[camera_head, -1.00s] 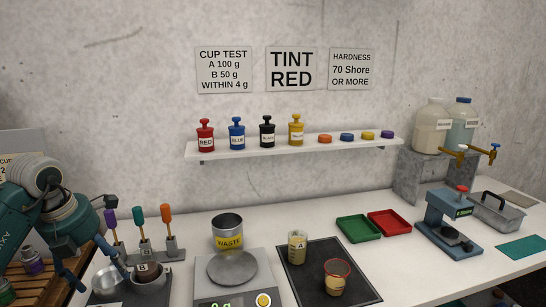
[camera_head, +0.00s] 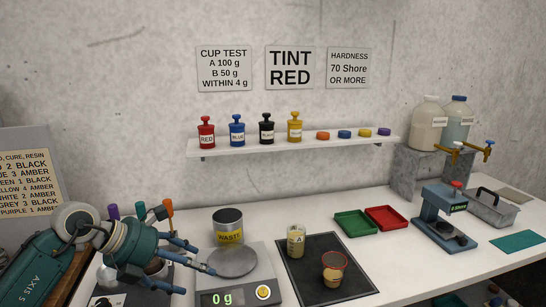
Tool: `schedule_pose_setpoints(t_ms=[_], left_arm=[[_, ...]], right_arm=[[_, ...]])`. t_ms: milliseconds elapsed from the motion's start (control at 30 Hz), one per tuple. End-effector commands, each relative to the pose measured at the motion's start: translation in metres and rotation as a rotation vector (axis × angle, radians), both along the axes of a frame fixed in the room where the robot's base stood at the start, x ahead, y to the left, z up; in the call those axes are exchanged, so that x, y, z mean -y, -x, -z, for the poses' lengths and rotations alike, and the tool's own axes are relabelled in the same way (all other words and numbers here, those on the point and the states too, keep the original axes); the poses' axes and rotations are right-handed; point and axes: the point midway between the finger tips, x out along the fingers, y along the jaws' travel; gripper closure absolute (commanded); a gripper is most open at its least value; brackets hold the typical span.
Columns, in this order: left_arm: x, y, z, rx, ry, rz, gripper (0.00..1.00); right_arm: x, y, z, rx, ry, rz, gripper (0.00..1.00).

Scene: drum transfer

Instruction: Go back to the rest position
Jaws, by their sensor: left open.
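My left gripper (camera_head: 196,270) is open and empty, its blue fingers spread and pointing right. It is in front of the tool rack and close to the left side of the scale (camera_head: 227,298), which reads 0 g. Its body and arm hide much of the rack and the metal bowls there. The orange-handled tool (camera_head: 168,207) and a teal-handled one (camera_head: 140,210) show above it. My right gripper is not in view.
The WASTE pot (camera_head: 229,224) stands behind the scale pan. Cup A (camera_head: 296,240) and a red-rimmed cup (camera_head: 333,272) stand on a dark mat (camera_head: 345,292). Green (camera_head: 354,223) and red (camera_head: 386,217) trays lie behind. A press (camera_head: 445,217) stands at right.

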Motion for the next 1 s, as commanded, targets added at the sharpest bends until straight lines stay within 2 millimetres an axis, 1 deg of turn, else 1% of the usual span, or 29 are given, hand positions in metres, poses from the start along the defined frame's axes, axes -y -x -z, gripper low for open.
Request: schedule_pose_setpoints(t_ms=[33, 67, 100, 133, 167, 200, 267, 300, 367, 400, 433, 467, 500, 533, 567, 600, 667, 700, 767, 800, 867, 900, 967, 1000], left_arm=[[0.032, 0.005, -0.002, 0.02, 0.101, 0.031, 0.25], [0.051, 0.008, -0.007, 0.036, 0.172, 0.045, 0.25], [0.078, 0.013, -0.018, 0.059, 0.287, 0.06, 0.25], [0.096, 0.017, -0.028, 0.073, 0.38, 0.065, 0.25], [0.112, 0.022, -0.04, 0.088, 0.473, 0.064, 0.25], [0.129, 0.027, -0.057, 0.099, 0.599, 0.053, 0.25], [0.144, 0.032, -0.083, 0.11, 0.787, 0.017, 0.25], [0.148, 0.034, -0.101, 0.113, 0.911, -0.019, 0.25], [0.145, 0.035, -0.124, 0.109, 1.091, -0.093, 0.25], [0.138, 0.034, -0.136, 0.099, 1.208, -0.156, 0.25], [0.129, 0.031, -0.142, 0.089, 1.293, -0.21, 0.25], [0.12, 0.029, -0.147, 0.076, 1.374, -0.269, 0.25], [0.104, 0.025, -0.15, 0.057, 1.478, -0.356, 0.25], [0.091, 0.022, -0.149, 0.039, 1.55, -0.429, 0.25], [0.076, 0.018, -0.145, 0.019, 1.619, -0.507, 0.25], [0.057, 0.015, -0.135, -0.012, 1.702, -0.617, 0.25], [0.026, 0.011, -0.112, -0.065, 1.81, -0.799, 0.25], [0.007, 0.011, -0.091, -0.108, 1.87, -0.929, 0.25], [-0.018, 0.016, -0.053, -0.176, 1.933, -1.134, 0.25], [-0.032, 0.022, -0.026, -0.221, 1.958, -1.266, 0.25], [-0.048, 0.036, 0.015, -0.294, 1.974, -1.459, 0.25], [-0.055, 0.048, 0.042, -0.342, 1.971, -1.584, 0.25], [-0.063, 0.07, 0.082, -0.417, 1.949, -1.766, 0.25], [-0.064, 0.087, 0.108, -0.47, 1.923, -1.884, 0.25]], right_arm=[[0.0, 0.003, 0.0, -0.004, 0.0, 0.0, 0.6], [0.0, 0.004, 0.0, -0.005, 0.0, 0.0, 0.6], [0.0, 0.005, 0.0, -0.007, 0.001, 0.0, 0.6], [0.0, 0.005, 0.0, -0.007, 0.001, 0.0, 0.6], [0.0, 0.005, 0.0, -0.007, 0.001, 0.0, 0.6], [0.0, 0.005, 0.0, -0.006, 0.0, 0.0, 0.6], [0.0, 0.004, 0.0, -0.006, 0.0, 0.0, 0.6], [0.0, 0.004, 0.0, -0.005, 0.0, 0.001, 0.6], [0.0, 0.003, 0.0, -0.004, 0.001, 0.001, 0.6], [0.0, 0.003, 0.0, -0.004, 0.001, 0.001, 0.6], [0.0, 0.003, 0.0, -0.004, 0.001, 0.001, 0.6], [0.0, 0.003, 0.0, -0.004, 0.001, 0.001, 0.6], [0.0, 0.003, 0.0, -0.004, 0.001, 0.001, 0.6], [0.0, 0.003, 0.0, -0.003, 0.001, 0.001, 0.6], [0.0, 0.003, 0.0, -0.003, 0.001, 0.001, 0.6], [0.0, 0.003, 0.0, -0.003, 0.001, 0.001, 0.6], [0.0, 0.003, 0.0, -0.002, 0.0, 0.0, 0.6], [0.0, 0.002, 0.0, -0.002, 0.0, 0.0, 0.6], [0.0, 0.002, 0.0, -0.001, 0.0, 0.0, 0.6], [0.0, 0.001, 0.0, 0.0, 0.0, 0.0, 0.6], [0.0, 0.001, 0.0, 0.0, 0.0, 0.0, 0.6], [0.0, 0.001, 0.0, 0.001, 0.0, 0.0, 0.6], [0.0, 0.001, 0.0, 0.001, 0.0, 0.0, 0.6], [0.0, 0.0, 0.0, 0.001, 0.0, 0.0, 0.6]])
